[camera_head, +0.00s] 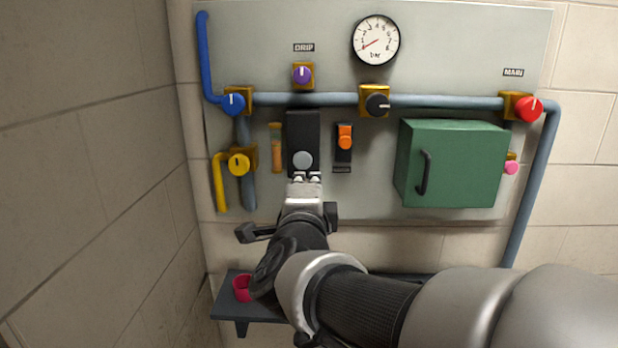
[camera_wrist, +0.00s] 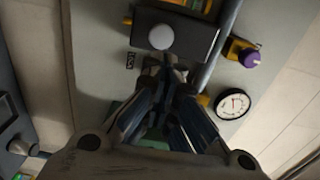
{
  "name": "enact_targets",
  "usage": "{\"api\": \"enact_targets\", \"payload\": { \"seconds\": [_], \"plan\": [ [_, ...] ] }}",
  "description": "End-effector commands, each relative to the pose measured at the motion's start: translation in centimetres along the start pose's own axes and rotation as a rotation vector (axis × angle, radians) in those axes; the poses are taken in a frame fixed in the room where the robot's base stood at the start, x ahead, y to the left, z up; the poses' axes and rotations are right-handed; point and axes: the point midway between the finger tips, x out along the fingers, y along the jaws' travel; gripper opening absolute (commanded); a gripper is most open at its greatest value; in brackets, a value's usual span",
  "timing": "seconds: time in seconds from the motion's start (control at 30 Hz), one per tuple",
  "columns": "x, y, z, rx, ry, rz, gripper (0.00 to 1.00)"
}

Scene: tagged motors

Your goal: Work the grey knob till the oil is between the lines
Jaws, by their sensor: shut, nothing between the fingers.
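The grey knob (camera_head: 302,160) is a round button-like cap low on a black box on the wall panel. It also shows in the wrist view (camera_wrist: 161,37), just beyond my fingertips. The oil glass (camera_head: 276,148) is a slim upright amber tube left of the black box. Its lines and oil level are too small to read. My gripper (camera_head: 307,178) is shut and empty, pointing at the panel just below the knob. In the wrist view the closed fingers (camera_wrist: 166,64) are close to the knob; I cannot tell whether they touch it.
An orange switch (camera_head: 345,138) is right of the black box, and a green cabinet (camera_head: 455,165) stands farther right. A purple knob (camera_head: 302,73) and a pressure gauge (camera_head: 376,41) are above. Blue (camera_head: 233,103) and yellow (camera_head: 238,164) knobs are left. A shelf (camera_head: 260,311) holds a pink cup (camera_head: 242,289).

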Motion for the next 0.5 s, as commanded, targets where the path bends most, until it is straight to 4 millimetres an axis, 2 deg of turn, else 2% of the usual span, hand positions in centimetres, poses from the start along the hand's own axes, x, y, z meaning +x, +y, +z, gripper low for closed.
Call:
{"api": "enact_targets", "payload": {
  "seconds": [0.1,0.2,0.5],
  "plan": [
    [-2.0,-0.1,0.1,0.001,-0.004,-0.002,0.00],
    [-3.0,-0.1,0.1,0.000,-0.003,-0.002,0.00],
    [-3.5,0.0,0.0,-0.001,0.000,0.000,0.00]
  ]
}}
